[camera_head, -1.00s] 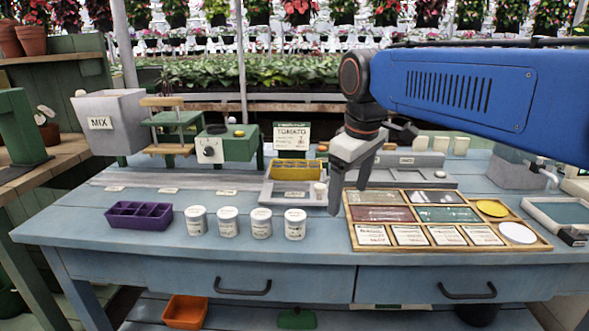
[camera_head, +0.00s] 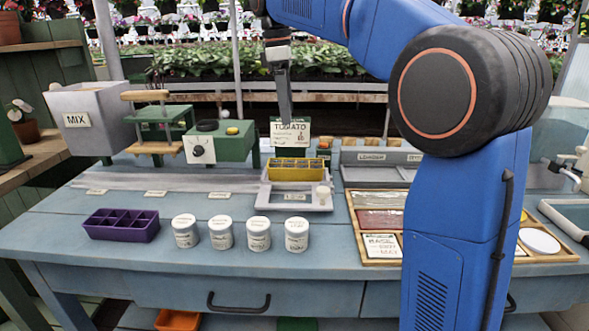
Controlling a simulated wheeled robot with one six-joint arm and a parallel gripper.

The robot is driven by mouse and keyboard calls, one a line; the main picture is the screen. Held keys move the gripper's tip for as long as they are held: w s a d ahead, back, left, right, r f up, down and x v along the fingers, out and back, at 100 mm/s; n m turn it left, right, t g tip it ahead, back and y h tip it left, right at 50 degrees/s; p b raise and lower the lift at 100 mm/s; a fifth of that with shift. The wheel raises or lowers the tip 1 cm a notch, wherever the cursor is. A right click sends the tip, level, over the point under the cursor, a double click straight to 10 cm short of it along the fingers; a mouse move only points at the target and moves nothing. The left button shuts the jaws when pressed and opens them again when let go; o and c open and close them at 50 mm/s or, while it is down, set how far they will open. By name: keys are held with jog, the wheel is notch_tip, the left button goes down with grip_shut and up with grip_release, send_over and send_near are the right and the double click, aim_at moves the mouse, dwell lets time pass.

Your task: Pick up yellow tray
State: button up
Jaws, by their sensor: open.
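The yellow tray (camera_head: 297,174) is a small divided tray with dark cells. It sits upright on a grey stand (camera_head: 262,198) at the middle of the blue bench. My gripper (camera_head: 286,118) points down above and behind the tray, in front of the TOMATO sign (camera_head: 291,134), and is apart from the tray. It is seen nearly edge-on, its jaws are open, and nothing shows between them. My blue arm covers the right part of the bench.
A purple tray (camera_head: 121,225) and several white canisters (camera_head: 258,235) stand along the bench front. A wooden sorting board (camera_head: 368,248) lies to the right, partly hidden by my arm. A green press (camera_head: 165,124) and a MIX bin (camera_head: 84,122) stand at the back left.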

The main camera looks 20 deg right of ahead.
send_near(295, 163)
jog(key=f, duration=0.5)
jog(key=shift+s+d, duration=0.2)
jog(key=shift+d+f, duration=0.25)
jog(key=shift+f, duration=1.15)
jog(key=shift+d+f, duration=0.2)
jog(key=shift+f, duration=1.15)
jog(key=shift+c, duration=0.7)
jog(key=c, duration=1.3)
